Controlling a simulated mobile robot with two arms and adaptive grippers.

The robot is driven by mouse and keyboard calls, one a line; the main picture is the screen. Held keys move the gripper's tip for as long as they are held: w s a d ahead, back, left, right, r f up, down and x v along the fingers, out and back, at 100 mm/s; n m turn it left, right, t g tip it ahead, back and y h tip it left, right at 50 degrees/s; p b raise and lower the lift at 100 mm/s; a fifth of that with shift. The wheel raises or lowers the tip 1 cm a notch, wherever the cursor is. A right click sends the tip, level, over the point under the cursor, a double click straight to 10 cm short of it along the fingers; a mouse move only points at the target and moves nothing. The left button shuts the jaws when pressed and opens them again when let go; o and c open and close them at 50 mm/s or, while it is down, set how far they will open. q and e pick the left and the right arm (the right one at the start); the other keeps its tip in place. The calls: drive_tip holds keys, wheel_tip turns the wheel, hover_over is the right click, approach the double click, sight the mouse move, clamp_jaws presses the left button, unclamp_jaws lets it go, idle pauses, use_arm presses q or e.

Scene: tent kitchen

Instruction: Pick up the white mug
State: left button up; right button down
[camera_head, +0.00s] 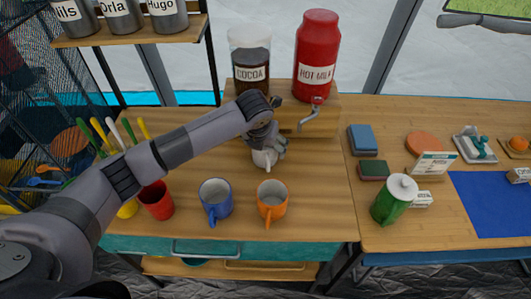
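The white mug (264,159) stands on or just above the wooden counter, in front of the drink dispenser stand. My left arm reaches across from the left, and my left gripper (277,150) is right at the mug, over its back and right side. The wrist and gripper hide part of the mug. I cannot tell whether the fingers are closed on it or whether it is lifted. My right gripper is not in view.
A blue mug (215,198) and an orange mug (271,201) stand in front, with a red cup (156,200) to the left. The red hot milk container (316,57) and cocoa jar (250,62) rise behind. A green pitcher (393,199) stands on the right table.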

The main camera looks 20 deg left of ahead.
use_arm(q)
drive_tip(key=c, duration=1.1)
drive_tip(key=shift+r, duration=0.2)
drive_tip(key=shift+a+r+b, duration=0.1)
drive_tip(key=shift+r+b, duration=0.6)
drive_tip(key=shift+r, duration=0.9)
drive_tip(key=s+a+b, duration=0.1)
drive_tip(key=s+a, duration=0.2)
drive_tip(key=a, duration=0.2)
drive_tip(key=s+a+b, duration=0.2)
drive_tip(key=s+a, duration=0.1)
drive_tip(key=a, duration=0.2)
drive_tip(key=s+a+b, duration=0.1)
drive_tip(key=s+a, duration=0.2)
drive_tip(key=a, duration=0.2)
drive_tip(key=shift+s+b, duration=0.15)
drive_tip(key=shift+b, duration=0.2)
idle(1.4)
